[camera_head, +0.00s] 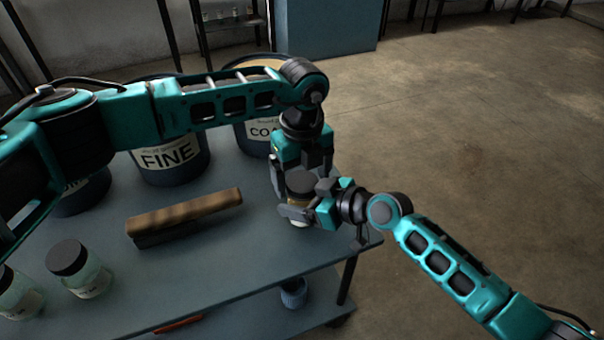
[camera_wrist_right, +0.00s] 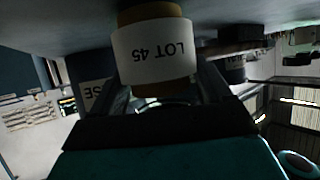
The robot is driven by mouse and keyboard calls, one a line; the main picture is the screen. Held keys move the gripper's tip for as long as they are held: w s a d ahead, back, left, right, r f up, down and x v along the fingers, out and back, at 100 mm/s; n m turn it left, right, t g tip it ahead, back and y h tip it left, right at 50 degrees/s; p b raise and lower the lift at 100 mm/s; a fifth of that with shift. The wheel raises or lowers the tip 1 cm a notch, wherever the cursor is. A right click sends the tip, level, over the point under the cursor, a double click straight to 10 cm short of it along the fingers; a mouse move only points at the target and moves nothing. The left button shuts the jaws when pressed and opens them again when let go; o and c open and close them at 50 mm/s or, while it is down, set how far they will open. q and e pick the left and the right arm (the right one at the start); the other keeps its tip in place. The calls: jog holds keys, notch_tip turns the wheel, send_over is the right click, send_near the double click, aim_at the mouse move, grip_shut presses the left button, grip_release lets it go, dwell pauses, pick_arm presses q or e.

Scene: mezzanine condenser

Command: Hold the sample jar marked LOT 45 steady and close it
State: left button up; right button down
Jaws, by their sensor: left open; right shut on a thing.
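The sample jar (camera_head: 297,204), with brown contents, stands near the right end of the blue-grey table. Its white label reads LOT 45, upside down, on the jar in the right wrist view (camera_wrist_right: 155,54). My right gripper (camera_head: 308,204) is shut on the jar from the right side. A dark lid (camera_head: 300,183) shows at the jar's top; whether it is seated or threaded cannot be told. My left gripper (camera_head: 300,178) points down from above, open, with its fingers on either side of the lid. My grippers hide part of the jar.
Tubs marked FINE (camera_head: 168,160) and COARSE (camera_head: 258,137), the latter partly hidden, stand along the back. A wooden-backed brush or block (camera_head: 185,212) lies mid-table. Two dark-lidded jars (camera_head: 78,268) (camera_head: 18,294) stand at front left. The table (camera_head: 225,275) is clear at front right.

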pick_arm(q)
jog(key=shift+r, duration=2.25)
jog(key=shift+c, duration=0.3)
jog(key=shift+d+r+n, duration=0.15)
jog(key=shift+r+n, duration=0.25)
jog(key=shift+r, duration=0.05)
jog(key=shift+r+n, duration=1.3)
jog(key=shift+f, duration=4.05)
